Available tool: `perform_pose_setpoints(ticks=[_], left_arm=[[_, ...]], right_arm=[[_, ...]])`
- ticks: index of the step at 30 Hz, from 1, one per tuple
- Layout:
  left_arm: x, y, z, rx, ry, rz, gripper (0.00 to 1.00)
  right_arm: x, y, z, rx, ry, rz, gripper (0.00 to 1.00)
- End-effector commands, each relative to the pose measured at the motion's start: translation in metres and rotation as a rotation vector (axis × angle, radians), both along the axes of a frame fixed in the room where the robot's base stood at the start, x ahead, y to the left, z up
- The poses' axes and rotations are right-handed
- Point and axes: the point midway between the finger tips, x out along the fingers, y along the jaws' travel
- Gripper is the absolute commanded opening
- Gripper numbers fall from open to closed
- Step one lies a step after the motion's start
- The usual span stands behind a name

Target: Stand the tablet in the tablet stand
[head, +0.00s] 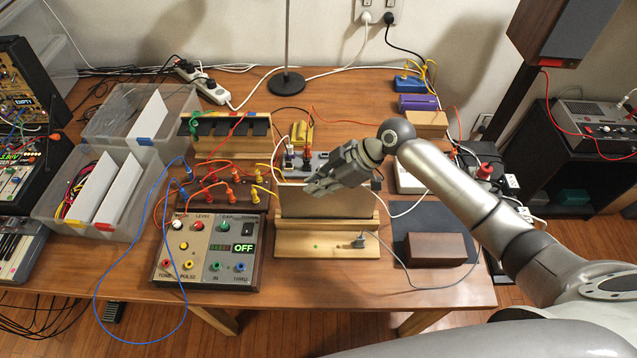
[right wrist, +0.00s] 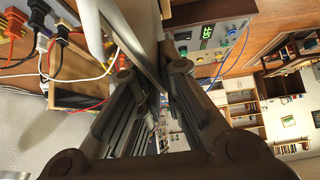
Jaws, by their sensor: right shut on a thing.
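The tablet (head: 322,203) is a thin, upright tan-brown panel at the wooden tablet stand (head: 306,244), near the table's middle front. Its lower edge meets the back part of the stand; I cannot tell whether it rests fully in the slot. My right gripper (head: 322,184) is shut on the tablet's upper edge, coming in from the right. In the right wrist view the tablet (right wrist: 136,32) shows as a pale panel between the fingers (right wrist: 152,72). My left gripper is not in view.
A synth module (head: 208,250) with patch cables stands left of the stand. A dark mat (head: 421,222) with a brown block (head: 436,249) lies to the right. Clear bins (head: 72,222) stand at the left.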

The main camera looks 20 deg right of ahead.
Motion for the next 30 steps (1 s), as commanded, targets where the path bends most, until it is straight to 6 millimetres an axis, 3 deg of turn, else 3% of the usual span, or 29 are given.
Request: perform_pose_setpoints(ticks=[23,24,28,30], left_arm=[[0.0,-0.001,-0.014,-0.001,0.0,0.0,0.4],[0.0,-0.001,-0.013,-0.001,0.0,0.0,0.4],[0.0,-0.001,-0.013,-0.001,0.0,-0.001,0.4],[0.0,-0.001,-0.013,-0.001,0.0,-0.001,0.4]], right_arm=[[0.001,0.0,-0.019,0.002,-0.001,-0.001,0.0],[0.001,0.0,-0.017,0.002,-0.002,0.0,0.12],[0.0,0.0,-0.017,0.002,-0.001,-0.001,0.29],[0.0,0.0,-0.018,0.001,0.0,0.0,0.32]])
